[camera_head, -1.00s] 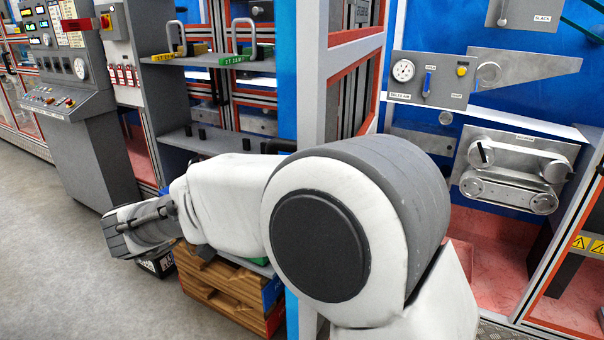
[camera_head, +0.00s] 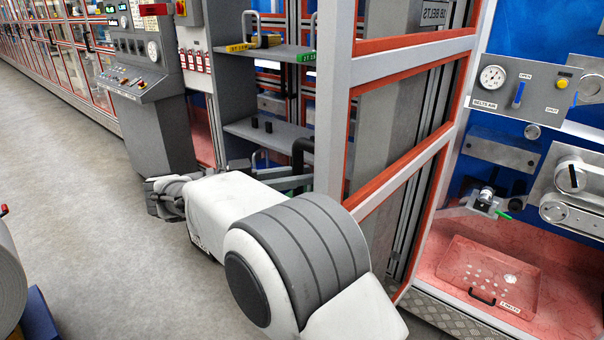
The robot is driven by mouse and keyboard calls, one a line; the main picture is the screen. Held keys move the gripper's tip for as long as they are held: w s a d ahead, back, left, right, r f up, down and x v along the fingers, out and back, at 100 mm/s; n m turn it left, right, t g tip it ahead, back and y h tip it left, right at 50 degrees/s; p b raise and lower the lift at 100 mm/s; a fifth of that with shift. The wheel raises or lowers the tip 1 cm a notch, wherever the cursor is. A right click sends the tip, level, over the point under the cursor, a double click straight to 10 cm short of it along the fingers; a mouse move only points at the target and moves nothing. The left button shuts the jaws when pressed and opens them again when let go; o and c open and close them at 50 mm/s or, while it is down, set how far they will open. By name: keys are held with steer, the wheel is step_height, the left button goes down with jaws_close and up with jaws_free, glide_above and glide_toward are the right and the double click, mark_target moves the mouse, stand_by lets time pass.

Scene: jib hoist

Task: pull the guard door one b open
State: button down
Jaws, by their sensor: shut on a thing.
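The guard door (camera_head: 333,100) stands out from the machine at the middle of the head view, with a grey frame, orange-red trim and clear panes. It appears swung open, with the machine bay showing to its right. A black bar handle (camera_head: 303,155) is on the left side of its near edge. My gripper (camera_head: 298,181) reaches this handle from the left and appears shut on it. My own arm hides much of the gripper and the door's lower left part. The contact itself is small and partly covered.
A grey control console (camera_head: 160,130) stands behind on the left, beside shelves (camera_head: 270,132). A grey roll (camera_head: 8,275) is at far left.

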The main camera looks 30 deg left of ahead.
steer(key=shift+w+r, duration=0.1)
stand_by(0.3)
steer(key=c, duration=1)
jaws_free()
steer(key=p+v, duration=0.2)
steer(key=v, duration=1)
steer(key=shift+p, duration=0.3)
